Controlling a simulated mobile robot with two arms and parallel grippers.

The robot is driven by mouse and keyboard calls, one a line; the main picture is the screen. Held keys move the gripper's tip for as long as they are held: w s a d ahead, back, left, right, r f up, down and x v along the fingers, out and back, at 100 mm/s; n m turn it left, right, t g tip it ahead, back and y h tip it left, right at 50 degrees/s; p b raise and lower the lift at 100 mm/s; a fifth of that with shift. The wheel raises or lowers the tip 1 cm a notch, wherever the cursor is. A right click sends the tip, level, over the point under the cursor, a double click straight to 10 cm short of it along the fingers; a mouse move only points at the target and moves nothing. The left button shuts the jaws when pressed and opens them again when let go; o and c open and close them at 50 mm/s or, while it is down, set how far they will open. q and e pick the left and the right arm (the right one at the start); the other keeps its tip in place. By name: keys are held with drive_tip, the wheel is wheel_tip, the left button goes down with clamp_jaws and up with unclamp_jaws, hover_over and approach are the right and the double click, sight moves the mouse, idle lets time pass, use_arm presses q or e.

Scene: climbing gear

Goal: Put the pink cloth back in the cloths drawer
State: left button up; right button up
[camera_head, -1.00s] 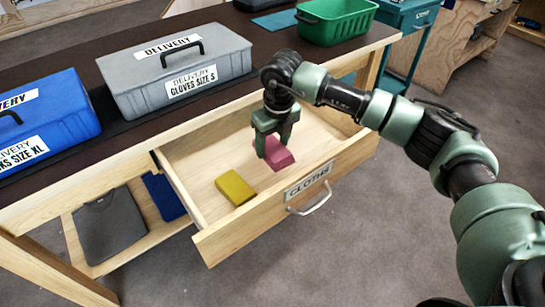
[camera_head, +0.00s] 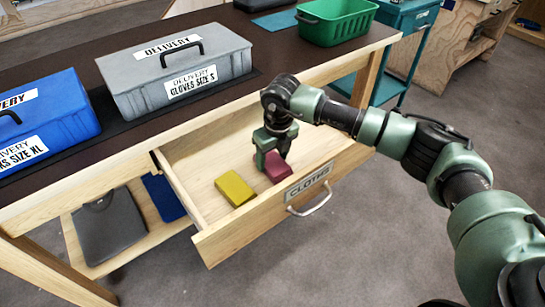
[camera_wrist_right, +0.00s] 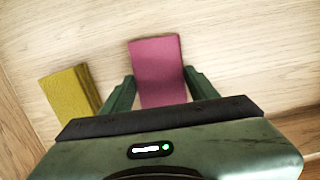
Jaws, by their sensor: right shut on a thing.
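The pink cloth (camera_head: 277,167) is a folded block inside the open cloths drawer (camera_head: 222,232), low near the drawer floor. My right gripper (camera_head: 271,160) is shut on it, one finger on each side. In the right wrist view the pink cloth (camera_wrist_right: 157,72) shows between the two fingers of my right gripper (camera_wrist_right: 160,88). Whether the cloth touches the drawer floor is hard to tell. The drawer front carries a CLOTHS label (camera_head: 307,183). My left gripper is not in view.
A yellow cloth (camera_head: 235,189) lies in the drawer to the left of the pink one, also in the right wrist view (camera_wrist_right: 70,98). A grey box (camera_head: 180,75), a blue box (camera_head: 40,120) and a green bin (camera_head: 337,22) stand on the table above. The back of the drawer is bare.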

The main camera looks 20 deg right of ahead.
sight(271, 163)
drive_tip(key=o, duration=1.3)
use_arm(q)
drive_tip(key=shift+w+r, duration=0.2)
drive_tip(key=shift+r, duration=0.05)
use_arm(e)
drive_tip(key=r, duration=0.7)
drive_tip(key=shift+s+a, duration=0.35)
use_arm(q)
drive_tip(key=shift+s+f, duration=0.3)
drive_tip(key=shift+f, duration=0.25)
use_arm(e)
drive_tip(key=shift+s+r, duration=0.1)
drive_tip(key=shift+r, duration=0.3)
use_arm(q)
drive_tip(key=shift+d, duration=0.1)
